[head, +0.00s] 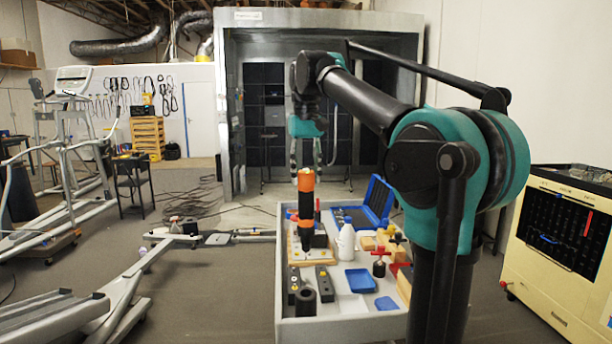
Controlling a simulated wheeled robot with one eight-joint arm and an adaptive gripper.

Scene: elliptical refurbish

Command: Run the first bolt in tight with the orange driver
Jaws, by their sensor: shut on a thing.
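The orange driver (306,205), orange with black bands and a dark lower end, stands upright over the left part of the grey cart (340,328). My gripper (306,164) points straight down and is shut on the driver's upper end. Below the driver is a light wooden board (322,257) with dark parts on it. The driver's lower end overlaps these parts in the picture. I cannot tell whether its tip touches anything. No bolt can be made out.
The cart also holds a white bottle (346,241), an open blue case (372,207), blue trays (361,280), a red-handled part (380,262) and black blocks (325,279). An elliptical machine (130,270) stands on the left, a cream cabinet (560,245) on the right.

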